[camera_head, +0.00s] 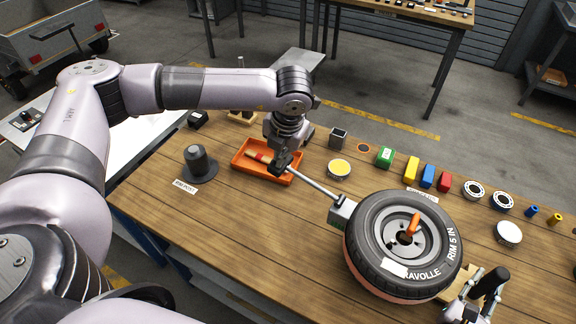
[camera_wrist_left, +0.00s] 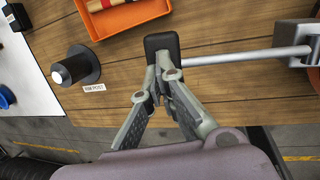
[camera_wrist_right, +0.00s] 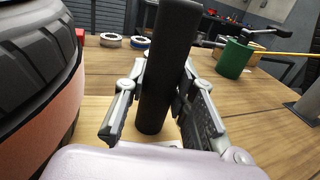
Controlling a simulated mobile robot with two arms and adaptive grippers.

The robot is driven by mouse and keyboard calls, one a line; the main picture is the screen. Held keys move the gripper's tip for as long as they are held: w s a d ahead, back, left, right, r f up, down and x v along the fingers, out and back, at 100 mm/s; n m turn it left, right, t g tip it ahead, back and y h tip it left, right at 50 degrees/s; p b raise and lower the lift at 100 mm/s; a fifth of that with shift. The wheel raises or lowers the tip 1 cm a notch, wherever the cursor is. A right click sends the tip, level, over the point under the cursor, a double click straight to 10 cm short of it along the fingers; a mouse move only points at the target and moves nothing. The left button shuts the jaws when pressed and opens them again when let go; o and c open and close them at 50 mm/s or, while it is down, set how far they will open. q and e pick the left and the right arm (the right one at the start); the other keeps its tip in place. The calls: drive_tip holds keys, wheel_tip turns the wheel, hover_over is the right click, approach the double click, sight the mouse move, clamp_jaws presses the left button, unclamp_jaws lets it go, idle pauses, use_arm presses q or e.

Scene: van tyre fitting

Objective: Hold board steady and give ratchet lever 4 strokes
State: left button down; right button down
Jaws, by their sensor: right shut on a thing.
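A steel ratchet lever (camera_head: 318,189) runs from a grey block (camera_head: 342,212) beside the tyre (camera_head: 412,240) out to the left. My left gripper (camera_head: 282,164) is at the lever's far end. In the left wrist view its fingertips (camera_wrist_left: 162,75) come close together by the lever's black end grip (camera_wrist_left: 161,46); I cannot tell whether they clamp it. My right gripper (camera_head: 474,302) is shut on a black upright post-like handle (camera_wrist_right: 167,65) on the wooden board (camera_head: 460,283), right beside the tyre. The tyre lies flat around a grey rim with an orange piece (camera_head: 413,224) at its centre.
An orange tray (camera_head: 241,163) with a red-and-wood tool lies close behind the lever's end. A dark rim post (camera_head: 198,164) stands left of it. Several coloured blocks, rings and small parts line the table's far edge. Bare wood lies in front of the lever.

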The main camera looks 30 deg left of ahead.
use_arm(q)
drive_tip(key=shift+r, duration=3.3)
use_arm(e)
drive_tip(key=c, duration=1.2)
unclamp_jaws()
drive_tip(key=shift+c, duration=0.2)
drive_tip(key=v, duration=1.2)
use_arm(q)
drive_tip(key=shift+a+f, duration=0.1)
